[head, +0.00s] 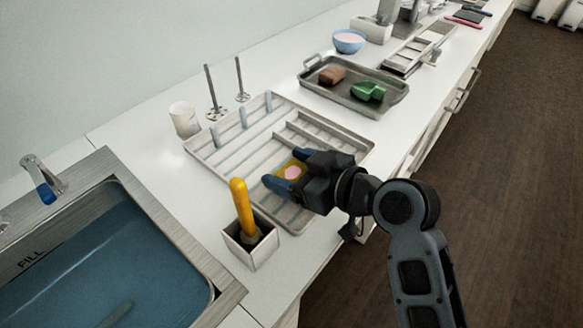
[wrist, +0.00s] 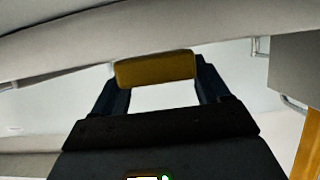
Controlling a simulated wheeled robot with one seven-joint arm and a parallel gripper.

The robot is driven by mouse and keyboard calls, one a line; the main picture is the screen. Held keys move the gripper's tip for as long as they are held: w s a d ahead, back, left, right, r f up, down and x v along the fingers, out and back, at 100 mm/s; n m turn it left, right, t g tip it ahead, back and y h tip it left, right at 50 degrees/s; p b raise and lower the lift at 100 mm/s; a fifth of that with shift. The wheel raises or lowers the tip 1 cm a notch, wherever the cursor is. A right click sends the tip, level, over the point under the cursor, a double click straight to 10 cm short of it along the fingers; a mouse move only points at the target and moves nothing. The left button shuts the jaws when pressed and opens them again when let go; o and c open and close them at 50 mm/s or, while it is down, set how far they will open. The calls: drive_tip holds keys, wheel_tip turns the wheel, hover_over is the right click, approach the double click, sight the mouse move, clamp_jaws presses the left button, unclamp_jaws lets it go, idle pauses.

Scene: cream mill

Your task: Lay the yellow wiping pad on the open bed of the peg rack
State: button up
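The yellow wiping pad (head: 296,164) is between the fingers of my gripper (head: 290,170), with a pink patch on its visible face in the head view. The wrist view shows the pad (wrist: 155,69) as a yellow-brown block spanning the gap, with a finger against each end. The grey peg rack (head: 222,158) lies on the white counter, with a ribbed bed and upright pegs along its left part. My gripper and the pad are over the rack's front right part. I cannot tell whether the pad touches the bed.
A holder (head: 246,247) with a yellow-handled tool stands close at the rack's front. A sink (head: 100,260) of blue water is at left. A white cup (head: 185,119) and two thin rods stand behind the rack. A grey tray (head: 340,92) with brown and green items lies beyond it.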

drive_tip(key=o, duration=0.4)
drive_tip(key=shift+s+f, duration=0.15)
drive_tip(key=shift+f, duration=0.75)
drive_tip(key=shift+r, duration=0.1)
drive_tip(key=shift+r+p, duration=0.25)
drive_tip(key=shift+p, duration=0.05)
drive_tip(key=v, duration=0.8)
drive_tip(key=r+v, duration=0.1)
drive_tip(key=v, duration=0.3)
drive_tip(key=shift+r+b, duration=0.2)
drive_tip(key=shift+b, duration=0.2)
